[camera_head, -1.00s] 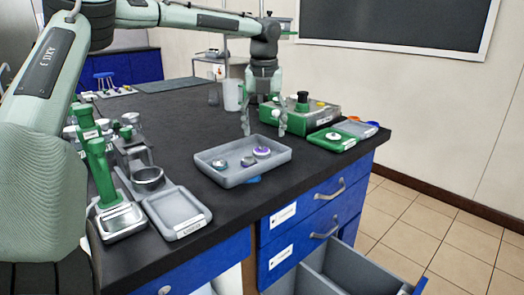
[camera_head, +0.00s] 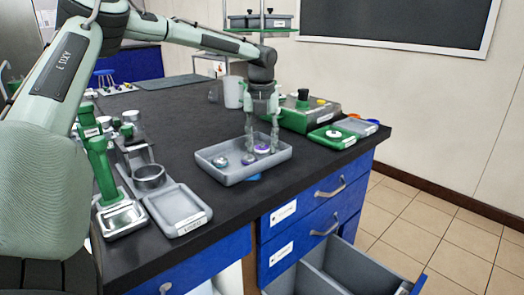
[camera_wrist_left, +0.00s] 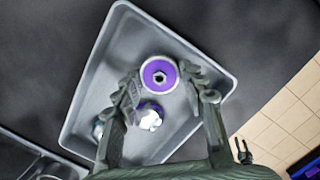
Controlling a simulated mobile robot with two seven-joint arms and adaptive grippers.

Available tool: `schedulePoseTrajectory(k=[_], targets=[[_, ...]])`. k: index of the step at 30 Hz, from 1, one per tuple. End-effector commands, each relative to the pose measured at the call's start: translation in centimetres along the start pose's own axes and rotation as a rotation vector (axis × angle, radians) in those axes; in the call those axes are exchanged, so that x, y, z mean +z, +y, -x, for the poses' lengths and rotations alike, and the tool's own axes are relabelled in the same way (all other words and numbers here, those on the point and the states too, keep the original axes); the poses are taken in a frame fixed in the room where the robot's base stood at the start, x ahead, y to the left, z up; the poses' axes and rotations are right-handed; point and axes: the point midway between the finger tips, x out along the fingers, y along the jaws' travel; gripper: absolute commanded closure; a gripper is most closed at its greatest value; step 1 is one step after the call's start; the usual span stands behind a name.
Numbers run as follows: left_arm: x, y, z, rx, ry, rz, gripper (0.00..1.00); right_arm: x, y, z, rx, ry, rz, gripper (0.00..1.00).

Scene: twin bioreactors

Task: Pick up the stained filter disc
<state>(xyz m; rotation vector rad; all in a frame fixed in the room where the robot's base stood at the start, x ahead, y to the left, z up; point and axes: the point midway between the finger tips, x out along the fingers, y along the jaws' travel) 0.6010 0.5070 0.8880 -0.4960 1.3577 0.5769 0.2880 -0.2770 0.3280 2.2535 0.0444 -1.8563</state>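A grey tray (camera_head: 217,177) on the dark bench holds several small round pieces. A second purple-and-white piece (camera_wrist_left: 149,116) lies close by, and a plainer grey piece (camera_head: 220,161) is at the tray's left. My left gripper (camera_head: 262,147) points down over the tray, open, its fingers on either side of the purple disc. In the left wrist view, its fingertips (camera_wrist_left: 161,82) show small gaps to the disc. My right gripper is not seen.
A green-and-grey device (camera_head: 305,112) and a green tray (camera_head: 333,138) stand right of my left gripper. A white cup (camera_head: 233,92) is behind. A grey labelled tray (camera_head: 178,209) and green stand (camera_head: 103,172) are at left. An open drawer (camera_head: 345,272) juts out below the bench front.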

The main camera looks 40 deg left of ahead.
Motion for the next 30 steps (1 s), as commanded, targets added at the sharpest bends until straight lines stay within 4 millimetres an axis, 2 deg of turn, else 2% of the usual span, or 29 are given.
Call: schedulePoseTrajectory(k=[13, 17, 21, 25, 30], targets=[[0.1, 0.0, 0.5, -0.002, -0.002, 0.0, 0.75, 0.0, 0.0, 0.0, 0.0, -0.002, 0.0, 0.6], [0.3, 0.0, 1.7, -0.002, -0.002, 0.0, 0.75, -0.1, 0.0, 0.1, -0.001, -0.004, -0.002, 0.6], [0.7, -0.1, 4.1, -0.003, -0.003, 0.0, 0.75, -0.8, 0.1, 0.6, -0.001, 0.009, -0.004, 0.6], [-1.5, -1.5, 6.0, -0.003, -0.003, -0.007, 0.75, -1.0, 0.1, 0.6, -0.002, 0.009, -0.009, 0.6], [-4.6, -3.5, 8.9, -0.002, -0.002, -0.006, 0.75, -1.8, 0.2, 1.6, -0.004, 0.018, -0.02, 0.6]])
